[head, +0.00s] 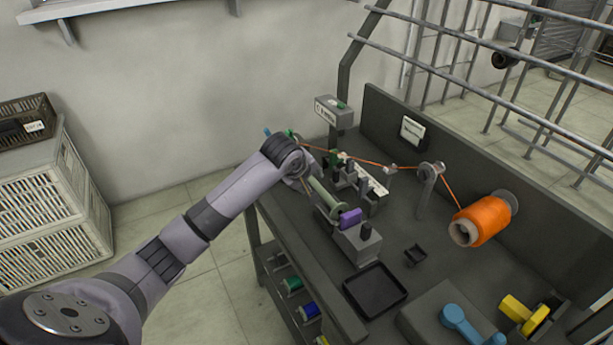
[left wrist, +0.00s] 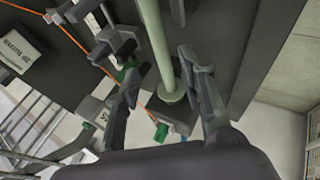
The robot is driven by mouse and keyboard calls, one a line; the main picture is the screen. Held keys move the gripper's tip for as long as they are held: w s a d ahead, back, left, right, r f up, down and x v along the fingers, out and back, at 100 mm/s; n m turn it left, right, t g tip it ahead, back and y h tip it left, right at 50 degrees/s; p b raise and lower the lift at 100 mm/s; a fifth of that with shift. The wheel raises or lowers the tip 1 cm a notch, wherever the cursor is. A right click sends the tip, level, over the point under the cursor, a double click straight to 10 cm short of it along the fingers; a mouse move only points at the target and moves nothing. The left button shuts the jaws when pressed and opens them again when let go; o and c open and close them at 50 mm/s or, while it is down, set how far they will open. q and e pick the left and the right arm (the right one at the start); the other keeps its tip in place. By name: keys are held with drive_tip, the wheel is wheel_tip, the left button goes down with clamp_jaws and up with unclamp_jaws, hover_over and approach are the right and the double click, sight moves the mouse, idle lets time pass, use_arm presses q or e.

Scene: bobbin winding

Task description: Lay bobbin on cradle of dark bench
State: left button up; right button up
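A pale green bobbin (head: 325,196) lies level in the winding machine on the dark bench (head: 440,225), its near end by a purple block (head: 350,218). In the left wrist view the bobbin (left wrist: 155,45) runs between the fingers of my left gripper (left wrist: 159,68). The fingers are spread, with a gap visible on both sides of it. In the head view my wrist hides most of this gripper, at the bobbin's far end. A small black bracket (head: 415,255), possibly the cradle, stands empty right of the machine. My right gripper is not in view.
Orange thread runs from a large orange spool (head: 482,222) past a guide wheel (head: 430,171) to the machine. An empty black tray (head: 375,289) lies at the front. Blue (head: 458,319) and yellow (head: 525,314) objects are at the lower right. Coloured spools sit on a lower shelf.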

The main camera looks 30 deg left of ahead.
use_arm(q)
drive_tip(key=shift+v, duration=2.35)
